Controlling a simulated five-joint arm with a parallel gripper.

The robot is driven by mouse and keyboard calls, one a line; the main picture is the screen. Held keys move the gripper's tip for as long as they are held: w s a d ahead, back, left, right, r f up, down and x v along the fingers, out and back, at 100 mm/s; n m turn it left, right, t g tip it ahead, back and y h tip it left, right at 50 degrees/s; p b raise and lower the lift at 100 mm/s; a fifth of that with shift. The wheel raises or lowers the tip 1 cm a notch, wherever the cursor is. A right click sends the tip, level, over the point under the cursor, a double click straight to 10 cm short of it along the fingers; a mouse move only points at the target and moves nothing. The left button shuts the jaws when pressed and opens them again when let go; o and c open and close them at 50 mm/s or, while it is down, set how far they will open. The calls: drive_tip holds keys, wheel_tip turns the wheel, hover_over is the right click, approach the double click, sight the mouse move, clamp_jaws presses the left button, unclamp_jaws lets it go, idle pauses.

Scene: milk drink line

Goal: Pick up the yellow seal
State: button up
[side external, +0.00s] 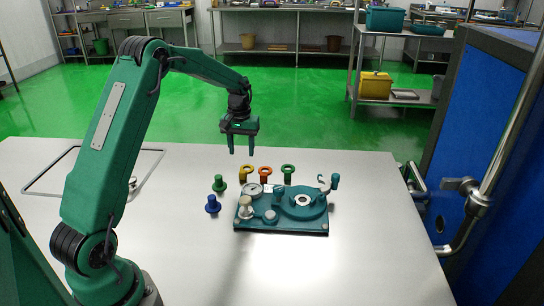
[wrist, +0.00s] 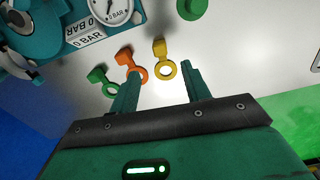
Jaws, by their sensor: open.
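The yellow seal (side external: 245,172) stands on the steel table at the back left of the teal fixture. In the wrist view the yellow seal (wrist: 167,69) shows a ring with a block-like tab, and the ring lies between my fingertips in the picture. My gripper (side external: 241,151) is open and empty, fingers pointing down, above the table near the yellow seal and apart from it. In the wrist view my gripper (wrist: 161,70) has its left finger overlapping the edge of the orange seal (wrist: 137,74). The orange seal (side external: 265,173) stands right of the yellow one.
A green seal (side external: 288,172) stands right of the orange one. A green knob (side external: 219,183) and a blue knob (side external: 212,204) stand left of the teal fixture (side external: 285,223), which carries a gauge (wrist: 108,8). The front of the table (side external: 360,270) is clear.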

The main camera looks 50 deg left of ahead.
sight(243, 171)
drive_tip(key=shift+f, duration=0.1)
drive_tip(key=shift+f, duration=1.2)
drive_tip(key=shift+f, duration=0.15)
drive_tip(key=shift+f, duration=2.5)
drive_tip(key=shift+c, duration=0.5)
clamp_jaws()
